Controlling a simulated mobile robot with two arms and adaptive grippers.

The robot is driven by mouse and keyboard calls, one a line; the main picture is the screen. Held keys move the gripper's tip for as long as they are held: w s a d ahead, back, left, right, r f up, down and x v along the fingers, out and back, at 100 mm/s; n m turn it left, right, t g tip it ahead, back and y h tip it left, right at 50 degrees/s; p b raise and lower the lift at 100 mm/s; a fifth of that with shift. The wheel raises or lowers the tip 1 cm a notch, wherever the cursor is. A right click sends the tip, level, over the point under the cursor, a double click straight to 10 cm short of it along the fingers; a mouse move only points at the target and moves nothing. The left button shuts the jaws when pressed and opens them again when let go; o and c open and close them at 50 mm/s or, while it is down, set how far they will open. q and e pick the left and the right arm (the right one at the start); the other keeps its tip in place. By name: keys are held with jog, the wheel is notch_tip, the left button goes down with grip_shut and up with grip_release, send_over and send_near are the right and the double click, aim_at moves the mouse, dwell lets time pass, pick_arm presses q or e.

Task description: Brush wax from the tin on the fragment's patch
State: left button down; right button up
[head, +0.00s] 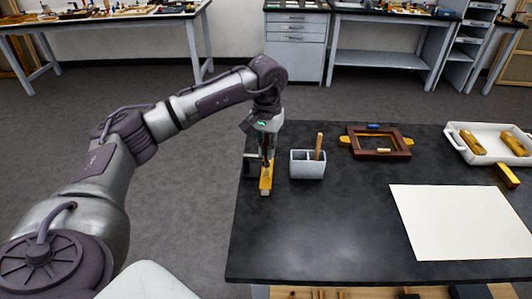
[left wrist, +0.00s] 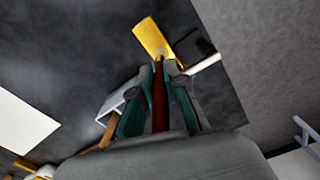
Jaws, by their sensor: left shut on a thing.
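My left gripper (head: 267,157) points down over the table's left part. In the left wrist view its green-padded fingers (left wrist: 160,92) are shut on a slim dark red stick (left wrist: 160,105), which looks like the brush handle. A yellow gilt piece (head: 266,183), likely the fragment, is directly below; it also shows beyond the fingertips in the left wrist view (left wrist: 152,38). The brush tip is close to it, but I cannot tell whether they touch. No patch is clear. I cannot pick out the wax tin for sure. My right gripper is out of view.
A grey holder (head: 307,170) with a wooden stick (head: 319,144) stands close right of my gripper. A dark frame with gilt parts (head: 377,155), a white sheet (head: 465,222) and a white tray (head: 461,145) with gilt pieces lie farther right. The front middle is clear.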

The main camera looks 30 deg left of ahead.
pick_arm(q)
jog(key=shift+b, duration=0.4)
jog(key=shift+s+d, duration=0.35)
jog(key=shift+s, duration=0.3)
jog(key=shift+s+d, duration=0.3)
jog(key=shift+s, duration=0.3)
dwell(0.9)
jog(key=shift+r, duration=0.1)
jog(key=shift+r+p, duration=1.9)
jog(key=shift+r, duration=1.05)
